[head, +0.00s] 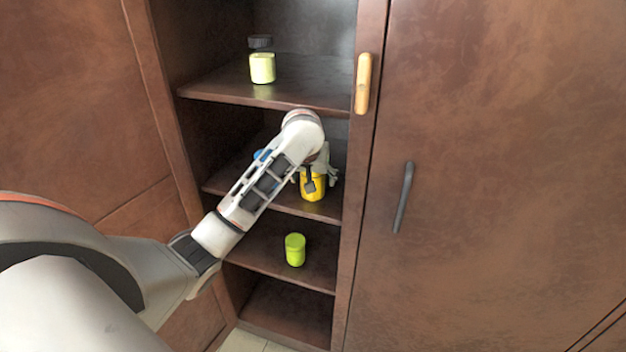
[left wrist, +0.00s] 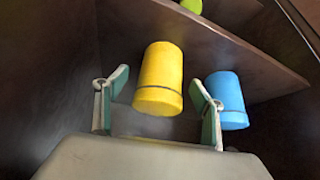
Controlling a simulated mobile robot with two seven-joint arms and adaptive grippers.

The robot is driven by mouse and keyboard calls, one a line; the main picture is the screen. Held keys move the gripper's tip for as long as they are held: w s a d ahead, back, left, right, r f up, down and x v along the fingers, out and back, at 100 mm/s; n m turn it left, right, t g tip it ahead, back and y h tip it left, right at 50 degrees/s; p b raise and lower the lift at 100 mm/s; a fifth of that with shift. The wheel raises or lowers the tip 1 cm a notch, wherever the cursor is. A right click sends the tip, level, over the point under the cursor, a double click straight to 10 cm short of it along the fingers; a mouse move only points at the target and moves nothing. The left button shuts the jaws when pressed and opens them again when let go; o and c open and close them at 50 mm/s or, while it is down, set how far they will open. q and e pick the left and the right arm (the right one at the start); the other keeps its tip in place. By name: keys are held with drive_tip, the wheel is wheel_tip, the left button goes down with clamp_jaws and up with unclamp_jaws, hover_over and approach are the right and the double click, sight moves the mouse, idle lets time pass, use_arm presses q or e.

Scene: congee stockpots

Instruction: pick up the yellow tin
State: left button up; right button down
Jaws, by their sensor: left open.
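The yellow tin (head: 318,192) stands on the middle shelf of the open cupboard, partly hidden behind my left gripper. It also shows in the left wrist view (left wrist: 160,75), between the lines of the two fingers. My left gripper (head: 317,177) is at the tin with its fingers spread. In the left wrist view the gripper (left wrist: 158,84) is open, one finger on each side of the tin, with small gaps. I cannot tell how deep the tin sits between the fingers. My right gripper is not in view.
A blue tin (left wrist: 226,100) stands close beside the right finger in the left wrist view; in the head view the blue tin (head: 261,155) is mostly hidden by my arm. A pale-yellow jar (head: 262,68) stands on the shelf above, a green tin (head: 295,250) below.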

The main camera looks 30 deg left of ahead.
use_arm(q)
drive_tip(key=shift+x, duration=2.3)
drive_tip(key=shift+a, duration=0.1)
drive_tip(key=c, duration=1.4)
drive_tip(key=shift+r, duration=0.1)
drive_tip(key=shift+c, duration=0.2)
drive_tip(key=shift+r, duration=0.1)
